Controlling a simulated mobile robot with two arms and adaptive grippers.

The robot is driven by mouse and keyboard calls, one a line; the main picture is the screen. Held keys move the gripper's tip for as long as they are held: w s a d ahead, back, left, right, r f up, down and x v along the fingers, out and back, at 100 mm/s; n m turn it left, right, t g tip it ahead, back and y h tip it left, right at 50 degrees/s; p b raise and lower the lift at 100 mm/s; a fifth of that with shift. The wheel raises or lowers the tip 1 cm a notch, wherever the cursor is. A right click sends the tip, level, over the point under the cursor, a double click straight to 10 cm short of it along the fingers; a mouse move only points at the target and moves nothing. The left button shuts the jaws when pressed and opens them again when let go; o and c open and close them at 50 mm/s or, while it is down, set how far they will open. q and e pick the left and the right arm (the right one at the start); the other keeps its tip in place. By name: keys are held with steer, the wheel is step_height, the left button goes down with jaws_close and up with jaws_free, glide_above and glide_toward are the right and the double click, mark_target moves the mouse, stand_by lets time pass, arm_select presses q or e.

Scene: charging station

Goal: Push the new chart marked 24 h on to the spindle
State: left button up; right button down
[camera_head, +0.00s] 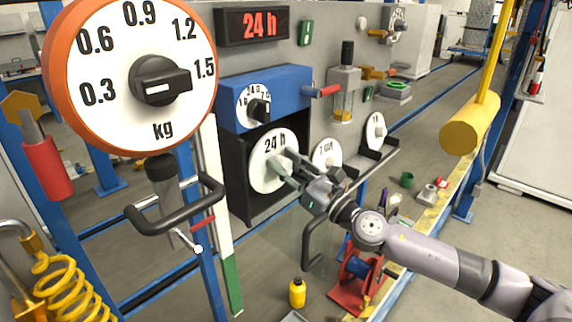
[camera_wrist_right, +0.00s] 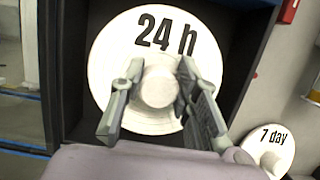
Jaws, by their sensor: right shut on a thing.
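The white round chart marked 24 h (camera_head: 264,172) stands upright in front of the open black case of the blue recorder (camera_head: 238,112). My right gripper (camera_head: 282,162) reaches it from the lower right. In the right wrist view the fingers of this gripper (camera_wrist_right: 160,72) are shut on the raised round hub (camera_wrist_right: 158,88) of the chart (camera_wrist_right: 115,50), one on each side. Its 24 h marking reads nearly upright. The spindle is hidden behind the chart, so I cannot tell how far on it sits. My left gripper is out of view.
A 7 day chart (camera_wrist_right: 270,146) and another white chart (camera_head: 375,131) stand in holders to the right. A red display (camera_head: 252,26) reads 24 h. A large kg dial (camera_head: 130,75) and a black handle (camera_head: 175,210) stand at the left. A yellow bottle (camera_head: 297,292) is below.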

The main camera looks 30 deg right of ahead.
steer(key=shift+w+a+p, duration=0.25)
steer(key=shift+w, duration=0.4)
steer(key=shift+w+a+p, duration=0.2)
steer(key=shift+w+p, duration=0.05)
steer(key=shift+w, duration=0.4)
steer(key=shift+w+a+p, duration=0.25)
steer(key=shift+w, duration=0.4)
steer(key=c, duration=1.1)
jaws_free()
steer(key=shift+v, duration=6.05)
steer(key=shift+m, duration=0.3)
